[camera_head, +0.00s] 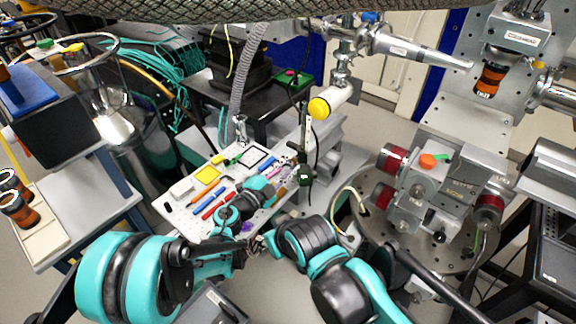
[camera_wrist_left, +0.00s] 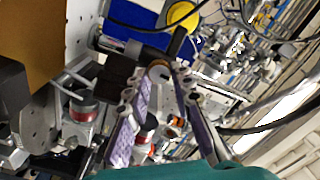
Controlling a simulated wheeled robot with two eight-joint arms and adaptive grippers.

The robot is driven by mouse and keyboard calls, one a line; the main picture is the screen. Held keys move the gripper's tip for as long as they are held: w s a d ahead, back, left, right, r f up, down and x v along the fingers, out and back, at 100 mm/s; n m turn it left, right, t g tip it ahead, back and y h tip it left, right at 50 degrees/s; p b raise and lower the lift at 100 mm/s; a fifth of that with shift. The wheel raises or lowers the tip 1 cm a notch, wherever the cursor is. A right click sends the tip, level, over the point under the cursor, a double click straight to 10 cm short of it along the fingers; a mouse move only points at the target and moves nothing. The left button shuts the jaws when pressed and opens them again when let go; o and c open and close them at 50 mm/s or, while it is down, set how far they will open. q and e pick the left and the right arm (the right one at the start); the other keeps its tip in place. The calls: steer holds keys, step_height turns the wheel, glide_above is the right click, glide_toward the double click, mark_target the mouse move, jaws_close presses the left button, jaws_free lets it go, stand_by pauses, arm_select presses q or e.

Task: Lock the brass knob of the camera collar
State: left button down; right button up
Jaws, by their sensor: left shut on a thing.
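My left gripper (camera_head: 287,178) reaches across the tool board in the head view, its purple fingers beside a dark upright post. In the left wrist view the two purple fingers (camera_wrist_left: 158,76) are closed around a small round tan-brass knob (camera_wrist_left: 158,71). The knob sits at the end of a dark block and black cylinder (camera_wrist_left: 145,52), which look like the camera collar. The fingers hide the knob's sides, so its turn angle cannot be told. The knob is too small to make out in the head view. My right arm comes in at lower centre; its fingers cannot be made out.
A white tool board (camera_head: 184,214) carries several pens and coloured pieces. A round metal stage (camera_head: 372,226) with red-ringed parts stands to the right. A grey hose (camera_head: 247,75) hangs behind the board.

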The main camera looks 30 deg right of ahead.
arm_select(q)
steer(key=c, duration=1.3)
jaws_free()
